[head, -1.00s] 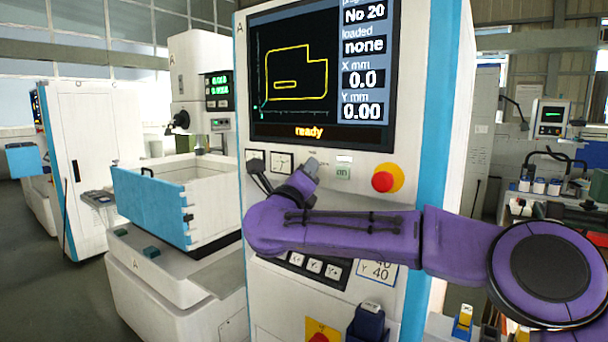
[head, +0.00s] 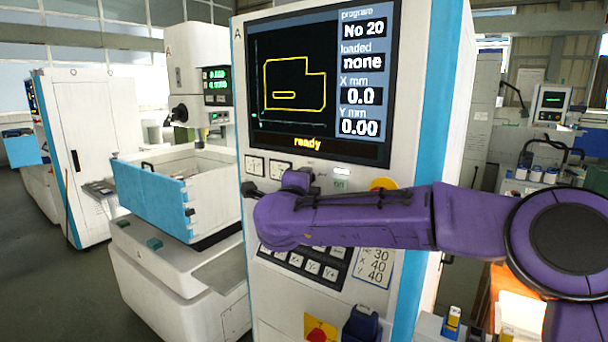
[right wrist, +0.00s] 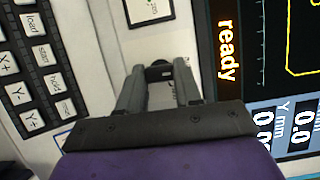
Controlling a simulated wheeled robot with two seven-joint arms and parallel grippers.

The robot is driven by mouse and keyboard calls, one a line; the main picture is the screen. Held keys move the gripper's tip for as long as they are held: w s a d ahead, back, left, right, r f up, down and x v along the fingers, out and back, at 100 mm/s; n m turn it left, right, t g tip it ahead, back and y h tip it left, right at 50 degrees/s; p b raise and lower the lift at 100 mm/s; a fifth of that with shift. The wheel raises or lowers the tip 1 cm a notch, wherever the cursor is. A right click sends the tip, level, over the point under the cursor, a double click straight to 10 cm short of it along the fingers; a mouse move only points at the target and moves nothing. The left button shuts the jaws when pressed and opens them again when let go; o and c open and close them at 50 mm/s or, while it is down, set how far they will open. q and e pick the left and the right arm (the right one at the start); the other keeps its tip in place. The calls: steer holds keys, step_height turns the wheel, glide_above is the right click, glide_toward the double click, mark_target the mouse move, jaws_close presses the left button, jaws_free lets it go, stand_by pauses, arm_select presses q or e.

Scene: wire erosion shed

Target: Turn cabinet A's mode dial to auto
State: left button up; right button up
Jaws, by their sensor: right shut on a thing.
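Cabinet A (head: 410,60) is a white and blue cabinet with a screen (head: 320,90) reading "ready", "No 20" and "loaded none". My right arm comes in from the right across its panel, and its wrist covers most of the control row in the head view. In the right wrist view my right gripper (right wrist: 159,66) has its two grey fingers on either side of a small dark knob, the mode dial (right wrist: 159,73), and is shut on it. The dial's marks and pointer are too small or hidden to read. My left gripper is not in view.
A key block (head: 300,262) sits below my wrist. A white and blue tank (head: 150,195) stands left of the cabinet. Further machines stand behind.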

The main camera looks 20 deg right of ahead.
stand_by(0.6)
steer(key=o, duration=1)
steer(key=shift+o, duration=0.2)
steer(key=shift+a, duration=0.1)
steer(key=b+v, duration=0.4)
steer(key=v, duration=0.6)
steer(key=shift+s+b, duration=0.2)
steer(key=shift+b, duration=0.2)
steer(key=shift+a+r, duration=0.1)
